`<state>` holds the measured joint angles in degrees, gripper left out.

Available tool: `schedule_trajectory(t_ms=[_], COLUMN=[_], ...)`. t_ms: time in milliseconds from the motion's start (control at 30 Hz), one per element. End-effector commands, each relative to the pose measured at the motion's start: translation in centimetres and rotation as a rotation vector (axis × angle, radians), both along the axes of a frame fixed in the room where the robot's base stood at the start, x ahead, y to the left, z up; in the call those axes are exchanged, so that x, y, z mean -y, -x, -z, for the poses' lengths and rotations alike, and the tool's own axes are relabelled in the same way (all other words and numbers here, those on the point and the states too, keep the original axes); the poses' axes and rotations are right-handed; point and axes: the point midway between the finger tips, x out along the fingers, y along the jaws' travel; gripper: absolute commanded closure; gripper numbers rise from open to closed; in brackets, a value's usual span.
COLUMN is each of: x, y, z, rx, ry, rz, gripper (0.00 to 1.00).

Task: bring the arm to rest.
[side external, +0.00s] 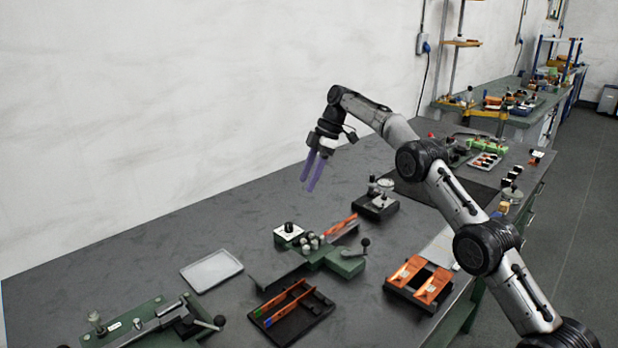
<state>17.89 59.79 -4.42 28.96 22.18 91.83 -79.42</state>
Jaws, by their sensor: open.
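My gripper (312,186) is in the upper middle of the side external view, raised above the grey bench top (160,240). Its two purple fingers point down, a little apart, with nothing between them. My arm reaches in from the lower right, bent over the right part of the bench. The fingers are clear of everything below them.
Below my gripper stands a green fixture (330,261) with knobs and a copper strip (341,229). Around it are a black tray (290,322) with strips, a grey tray (212,270), a black stand (419,281) with orange pieces, and a green device (150,325). The back left is clear.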

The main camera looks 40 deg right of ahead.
Motion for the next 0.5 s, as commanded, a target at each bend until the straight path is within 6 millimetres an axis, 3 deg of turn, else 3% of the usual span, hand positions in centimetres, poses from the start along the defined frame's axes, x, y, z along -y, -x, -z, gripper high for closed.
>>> schedule_trajectory(t_ms=[100,167,267,333,500], x=[-0.3,-0.7,-1.8,-3.1,-6.3], y=[-0.1,-0.1,0.1,1.1,5.2], z=[-0.1,-1.2,-5.0,-8.6,-15.8], rx=[0.002,0.018,0.077,0.117,0.172], ry=[0.001,0.006,0.023,0.035,0.066], rz=[-0.006,-0.012,-0.027,-0.044,-0.072], gripper=[0.37,0.37,0.37,0.37,0.37])
